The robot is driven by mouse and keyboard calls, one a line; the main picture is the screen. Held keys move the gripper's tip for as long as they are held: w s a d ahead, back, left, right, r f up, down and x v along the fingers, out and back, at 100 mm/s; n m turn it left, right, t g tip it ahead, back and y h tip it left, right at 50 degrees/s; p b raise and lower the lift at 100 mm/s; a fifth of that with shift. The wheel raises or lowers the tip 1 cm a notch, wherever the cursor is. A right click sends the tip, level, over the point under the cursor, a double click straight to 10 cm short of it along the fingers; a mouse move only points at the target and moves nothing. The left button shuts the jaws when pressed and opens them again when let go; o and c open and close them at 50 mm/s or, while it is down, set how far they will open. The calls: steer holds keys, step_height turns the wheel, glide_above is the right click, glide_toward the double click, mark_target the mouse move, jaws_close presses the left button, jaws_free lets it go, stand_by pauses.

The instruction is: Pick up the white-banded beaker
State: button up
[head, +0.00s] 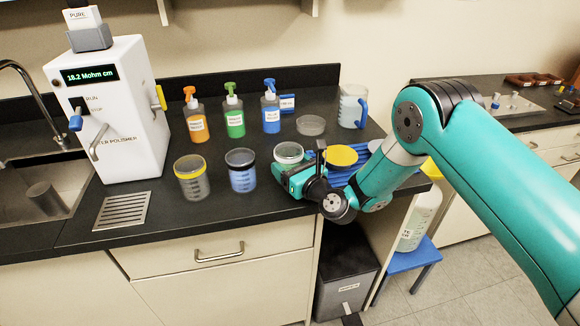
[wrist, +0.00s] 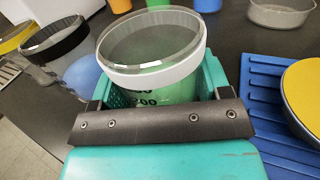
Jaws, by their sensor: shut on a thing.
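The white-banded beaker (head: 289,152) stands on the dark counter, at the right end of a row of three beakers. In the wrist view its white band (wrist: 155,72) and clear rim show close up, with green-tinted lower walls and dark volume marks. My gripper (head: 291,175) is shut on this beaker, with a teal finger on each side of it in the wrist view. The beaker looks upright. Its lower part is hidden by my gripper, so I cannot tell whether its base touches the counter.
A black-banded beaker (head: 241,171) and a yellow-banded beaker (head: 191,178) stand to the left. Orange (head: 196,119), green (head: 233,118) and blue (head: 270,114) bottles, a glass dish (head: 311,125) and a jug (head: 352,106) stand behind. A blue rack (head: 376,160) with a yellow disc (head: 341,156) lies right.

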steer(key=shift+r, duration=0.1)
step_height(320, 180, up, 20)
steer(key=p, duration=0.1)
steer(key=shift+p, duration=0.3)
steer(key=shift+o, duration=1)
steer(key=c, duration=0.4)
steer(key=shift+o, duration=0.2)
steer(key=shift+d, duration=0.1)
